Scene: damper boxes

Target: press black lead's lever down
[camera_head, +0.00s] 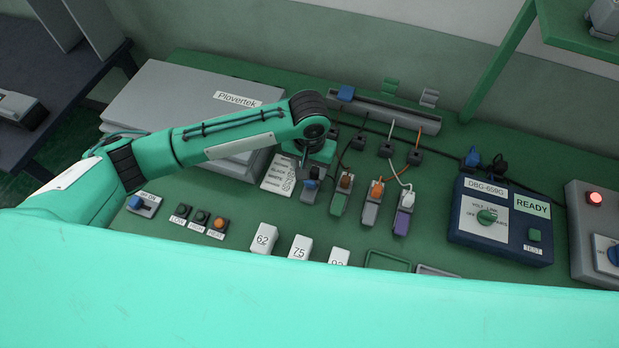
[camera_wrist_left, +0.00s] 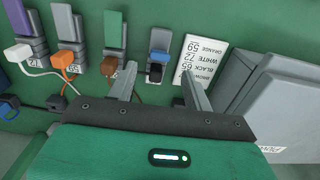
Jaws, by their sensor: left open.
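The black lead's plug (camera_wrist_left: 155,73) sits at the end of a grey terminal with a blue lever (camera_wrist_left: 160,55); this terminal is the leftmost of the row in the head view (camera_head: 312,172). The lever's exact tilt is hard to tell. My left gripper (camera_wrist_left: 158,88) is open and empty. Its two fingers straddle the line of the black lead's terminal in the wrist view, with the plug and lever showing between and beyond the tips. In the head view the left wrist hangs over the terminal's back end and hides its fingers. My right gripper is not in view.
Beside it stand terminals with a brown lead (camera_head: 345,181), an orange lead (camera_head: 377,189) and a white lead (camera_head: 407,199). A printed label card (camera_head: 279,175) lies to the left. A grey Plovertek case (camera_head: 170,95) and a blue tester (camera_head: 500,222) flank the row.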

